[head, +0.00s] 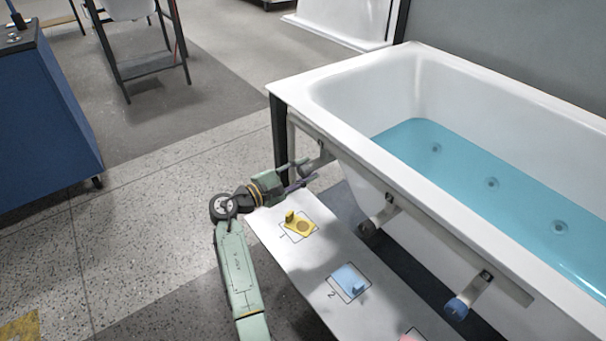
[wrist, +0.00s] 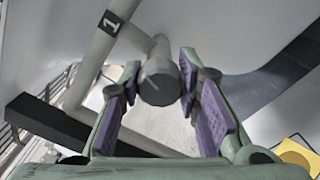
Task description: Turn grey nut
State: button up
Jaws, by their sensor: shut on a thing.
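The grey nut (wrist: 158,82) is a short cylinder on the end of a pipe beside the label "1" in the wrist view. In the head view it is the grey piece (head: 318,162) under the near left end of the bathtub (head: 340,95). My gripper (wrist: 157,84) has its purple-padded fingers on either side of the nut and is shut on it. In the head view my gripper (head: 308,172) reaches the nut from the left. The fingers partly cover the nut there.
Another grey nut (head: 367,228) and a blue nut (head: 457,309) sit further along the tub's side. Below is a white board (head: 320,258) with a yellow piece (head: 299,225), a blue piece (head: 350,279) and a pink piece (head: 412,336). Open floor lies left.

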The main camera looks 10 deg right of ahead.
jog(key=m+b, duration=0.3)
jog(key=shift+f+m, duration=0.25)
jog(key=shift+m, duration=0.15)
jog(key=m+b, duration=0.3)
jog(key=shift+m, duration=0.3)
jog(key=m+b, duration=0.5)
jog(key=shift+f, duration=0.1)
jog(key=shift+r+m+b, duration=0.2)
jog(key=shift+m+b, duration=1.1)
jog(key=shift+b, duration=0.15)
jog(key=o, duration=1.2)
jog(key=shift+a, duration=0.15)
jog(key=v, duration=1.1)
jog(key=shift+s+a, duration=0.2)
jog(key=shift+a, duration=0.1)
